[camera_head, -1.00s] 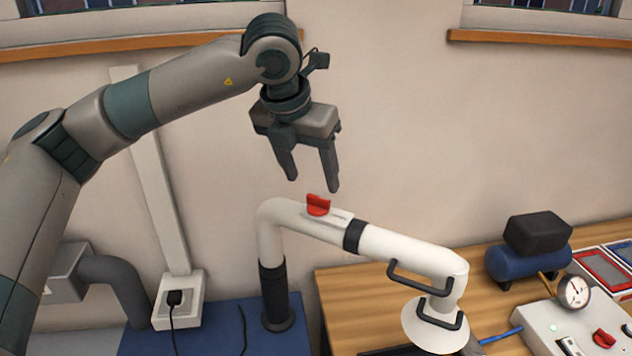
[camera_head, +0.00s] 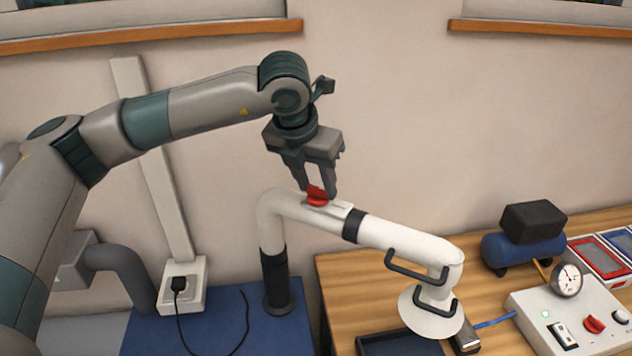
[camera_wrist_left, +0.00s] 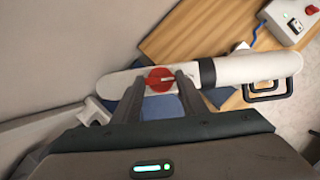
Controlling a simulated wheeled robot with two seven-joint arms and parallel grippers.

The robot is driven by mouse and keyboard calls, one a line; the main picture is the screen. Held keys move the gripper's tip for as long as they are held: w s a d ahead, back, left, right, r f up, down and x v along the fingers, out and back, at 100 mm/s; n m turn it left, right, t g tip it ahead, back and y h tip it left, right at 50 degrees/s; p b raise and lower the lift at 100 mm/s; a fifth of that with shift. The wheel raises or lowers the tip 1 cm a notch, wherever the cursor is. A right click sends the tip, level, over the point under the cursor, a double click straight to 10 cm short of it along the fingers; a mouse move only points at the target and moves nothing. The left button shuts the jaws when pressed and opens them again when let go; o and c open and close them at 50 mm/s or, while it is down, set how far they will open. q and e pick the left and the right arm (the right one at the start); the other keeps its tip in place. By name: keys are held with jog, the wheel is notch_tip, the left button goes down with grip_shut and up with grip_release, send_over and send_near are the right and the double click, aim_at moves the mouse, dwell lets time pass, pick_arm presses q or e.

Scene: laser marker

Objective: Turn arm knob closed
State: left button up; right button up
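The red arm knob (camera_head: 316,195) sits on top of the white extraction arm (camera_head: 395,246), near its bend. My left gripper (camera_head: 316,194) points down over the knob, with a finger on either side of it. In the left wrist view the knob (camera_wrist_left: 159,79) shows at the fingertips, between the two dark fingers (camera_wrist_left: 158,88). The fingers stand apart there; a firm grip on the knob cannot be made out. The knob's grip ridge runs roughly along the white arm in the wrist view. My right gripper is not in view.
A control box (camera_head: 570,318) with a gauge (camera_head: 567,280) and another red knob (camera_head: 594,324) stands on the wooden table (camera_head: 480,270) at the right. A blue compressor (camera_head: 523,247) stands behind it. Handles (camera_head: 416,268) stick out from the white arm.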

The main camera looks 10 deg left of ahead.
pick_arm(q)
jog(key=shift+o, duration=0.2)
jog(key=shift+f+b, duration=0.15)
jog(key=shift+b, duration=0.5)
jog(key=m+h+b, duration=0.1)
jog(key=m+b, duration=0.1)
jog(key=b, duration=0.1)
jog(key=m+b, duration=0.3)
jog(key=b, duration=0.1)
jog(key=shift+w+a+f+g+h, duration=0.1)
jog(key=shift+w+a+g+h, duration=0.1)
jog(key=shift+g+h, duration=0.2)
jog(key=shift+m+g+h+b, duration=0.3)
jog(key=shift+m+b, duration=0.35)
jog(key=shift+m, duration=0.25)
jog(key=shift+w+r+m+b, duration=0.1)
jog(key=shift+r+m+b, duration=0.2)
jog(key=shift+m, duration=0.6)
jog(key=m+g, duration=0.1)
jog(key=m, duration=0.1)
jog(key=shift+a+m+h, duration=0.1)
jog(key=shift+m+h, duration=0.3)
jog(key=m+g, duration=0.1)
jog(key=m, duration=0.1)
jog(key=shift+w+m+g, duration=0.15)
jog(key=shift+m+g, duration=0.15)
jog(key=shift+m, duration=0.1)
jog(key=shift+w+m+g+p, duration=0.2)
jog(key=shift+m+g+p, duration=0.4)
jog(key=shift+m, duration=1.3)
